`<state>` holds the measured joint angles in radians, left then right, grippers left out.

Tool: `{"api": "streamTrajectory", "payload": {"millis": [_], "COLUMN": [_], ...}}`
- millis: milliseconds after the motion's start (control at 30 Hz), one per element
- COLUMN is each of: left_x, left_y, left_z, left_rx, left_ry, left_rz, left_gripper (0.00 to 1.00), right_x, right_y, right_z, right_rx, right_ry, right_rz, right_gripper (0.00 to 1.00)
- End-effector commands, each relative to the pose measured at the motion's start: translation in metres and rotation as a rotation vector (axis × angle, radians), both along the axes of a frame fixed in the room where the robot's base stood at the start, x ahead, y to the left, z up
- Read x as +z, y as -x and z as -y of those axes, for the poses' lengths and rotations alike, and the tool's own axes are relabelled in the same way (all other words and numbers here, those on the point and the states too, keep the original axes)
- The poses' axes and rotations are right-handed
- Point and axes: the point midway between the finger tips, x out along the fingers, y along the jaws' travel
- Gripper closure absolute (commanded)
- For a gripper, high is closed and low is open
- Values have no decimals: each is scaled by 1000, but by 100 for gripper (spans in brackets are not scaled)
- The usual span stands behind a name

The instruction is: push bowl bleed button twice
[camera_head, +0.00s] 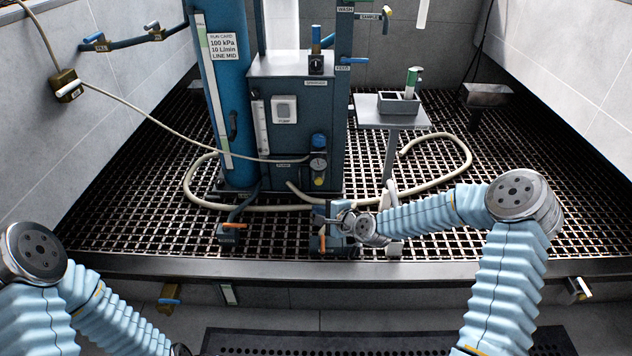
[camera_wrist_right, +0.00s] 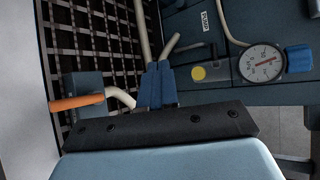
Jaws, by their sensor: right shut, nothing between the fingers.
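A small round yellow button (camera_head: 319,181), which looks like the bowl bleed button, sits at the bottom of the regulator on the blue cabinet's front, below the dial gauge (camera_head: 318,166) and blue knob (camera_head: 319,141). In the right wrist view the yellow button (camera_wrist_right: 198,74) is right of the fingertips, with the gauge (camera_wrist_right: 261,63) further right. My right gripper (camera_head: 328,214) is just below and in front of the button, apart from it in the head view. Its blue fingers (camera_wrist_right: 158,78) are shut and empty. My left arm shows at the lower left; its gripper is out of frame.
An orange-handled valve (camera_wrist_right: 78,103) is left of the fingers in the wrist view. Another orange handle (camera_head: 232,226) is left of my right gripper. A cream hose (camera_head: 205,204) loops over the grating (camera_head: 440,220). A small side table (camera_head: 392,119) stands right of the cabinet (camera_head: 285,160).

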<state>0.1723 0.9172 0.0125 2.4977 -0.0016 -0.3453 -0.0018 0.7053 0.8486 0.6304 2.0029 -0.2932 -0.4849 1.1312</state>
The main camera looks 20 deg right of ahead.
Motion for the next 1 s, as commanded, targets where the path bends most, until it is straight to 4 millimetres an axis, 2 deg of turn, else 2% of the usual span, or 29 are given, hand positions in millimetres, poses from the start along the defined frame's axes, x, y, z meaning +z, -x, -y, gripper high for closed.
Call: {"api": "streamTrajectory", "payload": {"millis": [167,333,700,800,1000], "left_x": [0,-1,-8,-16,-21], "left_y": [0,0,0,-1,-1], "left_z": [0,0,0,0,0], "left_rx": [0,0,1,2,3], "left_ry": [0,0,0,0,-1], "left_rz": [0,0,2,2,4], "left_gripper": [66,66,66,66,66], "right_x": [0,-1,-2,-3,-2], "right_y": [0,-9,-58,-69,-82], "right_z": [0,2,16,20,23], "right_rx": [1,0,1,0,2], "right_ry": [1,1,2,3,1], "right_rz": [-1,0,1,2,0], "right_gripper": [100,100,100,100,100]}}
